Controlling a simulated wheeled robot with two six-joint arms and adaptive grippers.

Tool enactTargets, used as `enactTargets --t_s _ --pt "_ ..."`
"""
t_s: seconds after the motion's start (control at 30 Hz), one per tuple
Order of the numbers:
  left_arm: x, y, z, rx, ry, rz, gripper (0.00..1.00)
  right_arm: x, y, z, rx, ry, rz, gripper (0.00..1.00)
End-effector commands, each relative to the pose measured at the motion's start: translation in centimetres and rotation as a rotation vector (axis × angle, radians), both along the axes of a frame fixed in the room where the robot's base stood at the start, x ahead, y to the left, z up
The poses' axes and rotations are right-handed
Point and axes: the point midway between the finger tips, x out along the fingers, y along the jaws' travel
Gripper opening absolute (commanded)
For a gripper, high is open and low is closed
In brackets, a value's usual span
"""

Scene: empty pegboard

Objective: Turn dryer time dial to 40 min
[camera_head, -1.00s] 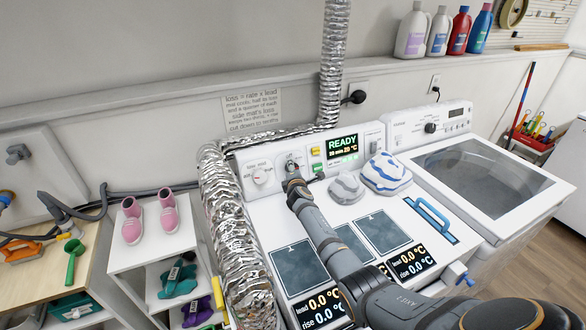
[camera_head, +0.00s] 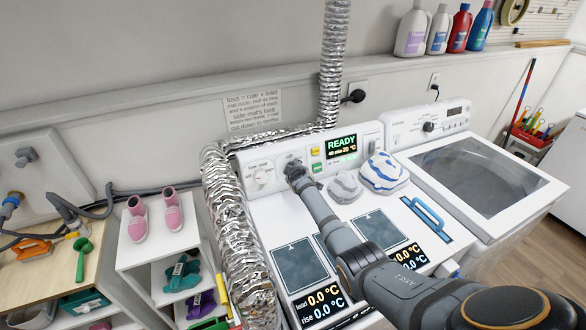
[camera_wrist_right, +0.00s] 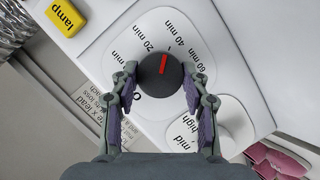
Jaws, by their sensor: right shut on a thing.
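The dryer (camera_head: 262,210) has a white control panel with a green READY display (camera_head: 341,147); its small line appears to read 40 min, 20 °C. In the right wrist view the black time dial (camera_wrist_right: 160,75) has a red mark pointing up, between the 20 min and 40 min labels, near a small tick. My right gripper (camera_wrist_right: 161,88) has its fingers on either side of the dial and is shut on it. In the head view my right gripper (camera_head: 297,172) covers most of the dial. My left gripper is not in view.
A second dial (camera_head: 263,177) is left of the gripper; a yellow lamp button (camera_wrist_right: 65,16) is near the time dial. A washer (camera_head: 470,170) stands at right.

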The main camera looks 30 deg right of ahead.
Motion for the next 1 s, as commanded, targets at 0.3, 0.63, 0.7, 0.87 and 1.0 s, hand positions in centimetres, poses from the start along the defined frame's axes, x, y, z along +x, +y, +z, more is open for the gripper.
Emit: enactTargets --t_s 0.3,0.63,0.7,0.87,1.0 --pt "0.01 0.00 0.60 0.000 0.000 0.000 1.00 -0.12 -0.13 -0.16 0.128 -0.002 -0.044 0.14" --pt "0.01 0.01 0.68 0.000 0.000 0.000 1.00 -0.12 -0.12 -0.24 0.162 -0.003 -0.054 0.14" --pt "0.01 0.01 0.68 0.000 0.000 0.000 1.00 -0.12 -0.12 -0.24 0.162 -0.003 -0.054 0.14" --pt "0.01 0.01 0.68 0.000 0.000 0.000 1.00 -0.13 -0.11 -0.26 0.162 -0.003 -0.054 0.14" --pt "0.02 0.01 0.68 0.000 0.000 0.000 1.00 -0.12 -0.11 -0.25 0.161 -0.003 -0.054 0.58"
